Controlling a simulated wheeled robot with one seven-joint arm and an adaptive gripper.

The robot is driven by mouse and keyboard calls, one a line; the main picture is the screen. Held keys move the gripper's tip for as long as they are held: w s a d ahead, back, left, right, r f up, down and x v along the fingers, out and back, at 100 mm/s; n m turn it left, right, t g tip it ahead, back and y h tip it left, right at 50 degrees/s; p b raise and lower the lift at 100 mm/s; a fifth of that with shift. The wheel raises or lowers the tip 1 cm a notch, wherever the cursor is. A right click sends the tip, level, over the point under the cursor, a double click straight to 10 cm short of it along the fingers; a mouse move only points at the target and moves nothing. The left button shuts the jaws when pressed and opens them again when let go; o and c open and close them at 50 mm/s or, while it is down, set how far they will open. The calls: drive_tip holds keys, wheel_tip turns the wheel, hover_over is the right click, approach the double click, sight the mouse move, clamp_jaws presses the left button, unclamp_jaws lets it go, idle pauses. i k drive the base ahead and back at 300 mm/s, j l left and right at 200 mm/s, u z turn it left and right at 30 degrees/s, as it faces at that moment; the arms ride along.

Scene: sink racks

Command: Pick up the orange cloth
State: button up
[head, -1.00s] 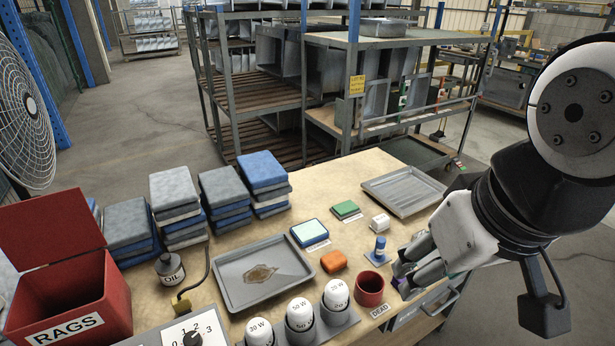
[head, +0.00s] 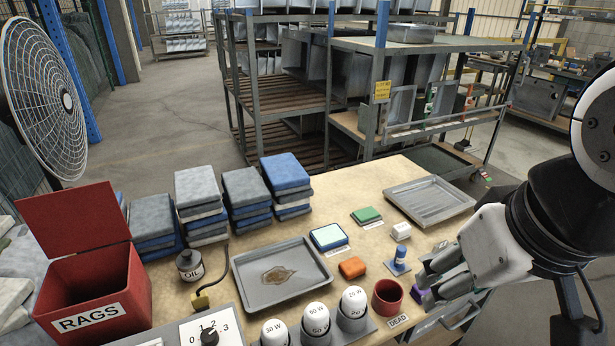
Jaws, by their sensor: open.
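The orange cloth (head: 352,267) is a small folded block lying on the workbench, between the grey tray with the brown stain and the small blue-and-white item. My gripper (head: 428,286) is at the right, over the bench's right side near the red cup. It is open and stands apart from the cloth, to the right of it. A small purple object (head: 418,294) shows at the fingertips; I cannot tell whether it touches them.
A stained grey tray (head: 300,302) lies left of the cloth. A red cup (head: 387,297), labelled bulbs (head: 317,319) and a blue-and-white item (head: 399,262) stand close by. A blue pad (head: 328,237) lies behind. An open red RAGS bin (head: 120,275) stands at left.

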sight(351, 268)
drive_tip(key=i+j+z, duration=0.1)
drive_tip(key=z, duration=0.35)
drive_tip(key=i+j+z, duration=0.2)
drive_tip(key=z, duration=0.3)
drive_tip(key=i+j, duration=0.05)
drive_tip(key=i, duration=0.05)
